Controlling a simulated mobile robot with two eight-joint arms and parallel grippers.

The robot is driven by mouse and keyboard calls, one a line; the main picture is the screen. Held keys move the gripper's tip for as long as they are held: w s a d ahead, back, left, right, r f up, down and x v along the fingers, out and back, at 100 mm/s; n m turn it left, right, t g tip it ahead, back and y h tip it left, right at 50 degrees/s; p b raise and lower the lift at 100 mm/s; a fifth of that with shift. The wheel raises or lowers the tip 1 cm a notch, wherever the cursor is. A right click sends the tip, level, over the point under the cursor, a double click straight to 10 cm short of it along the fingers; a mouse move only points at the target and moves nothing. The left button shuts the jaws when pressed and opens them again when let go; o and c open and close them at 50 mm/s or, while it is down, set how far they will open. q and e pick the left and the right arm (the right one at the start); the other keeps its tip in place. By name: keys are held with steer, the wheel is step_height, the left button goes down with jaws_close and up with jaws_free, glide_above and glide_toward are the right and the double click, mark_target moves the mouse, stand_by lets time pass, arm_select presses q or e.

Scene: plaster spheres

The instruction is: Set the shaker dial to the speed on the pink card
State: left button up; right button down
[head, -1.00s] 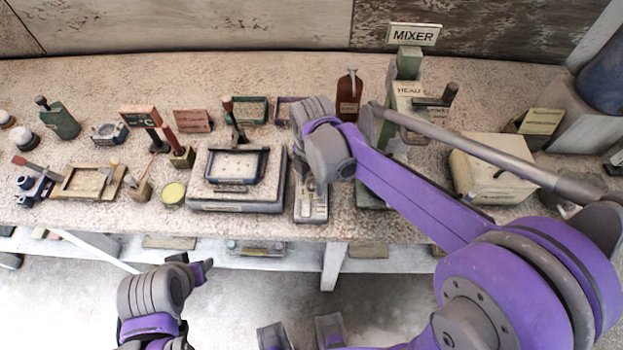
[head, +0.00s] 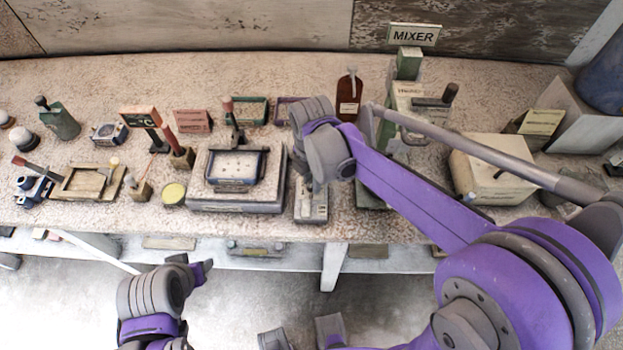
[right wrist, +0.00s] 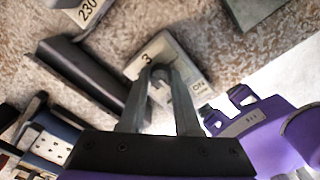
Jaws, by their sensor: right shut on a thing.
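The shaker (head: 282,192) is a low, pale platform carrying a dark-framed tray (head: 265,165). Right of it lies a small, pale control box (head: 311,213). In the right wrist view the box (right wrist: 198,88) shows a "3" and "ON". My right gripper (right wrist: 160,74) is shut on the dial knob on this box, and its fingers hide most of the knob. In the head view my right wrist hangs over the box. The pink card (head: 192,121) stands behind the shaker; its writing is too small to read. My left gripper (head: 197,270) is low in front of the bench, away from everything, its jaws unclear.
A brown bottle (head: 348,97) and the mixer (head: 409,65) stand behind and right of my right wrist. A pale box (head: 490,165) is farther right. A red-topped sign (head: 139,116) and small tools crowd the left. A "230" label (right wrist: 88,10) shows in the wrist view.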

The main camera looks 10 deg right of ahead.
steer(key=m, duration=0.4)
steer(key=shift+m, duration=0.3)
steer(key=m, duration=0.4)
steer(key=shift+b, duration=0.4)
steer(key=m, duration=0.9)
steer(key=shift+m, duration=0.3)
steer(key=m, duration=0.9)
steer(key=shift+b, duration=0.3)
steer(key=m, duration=0.4)
steer(key=shift+m, duration=2.1)
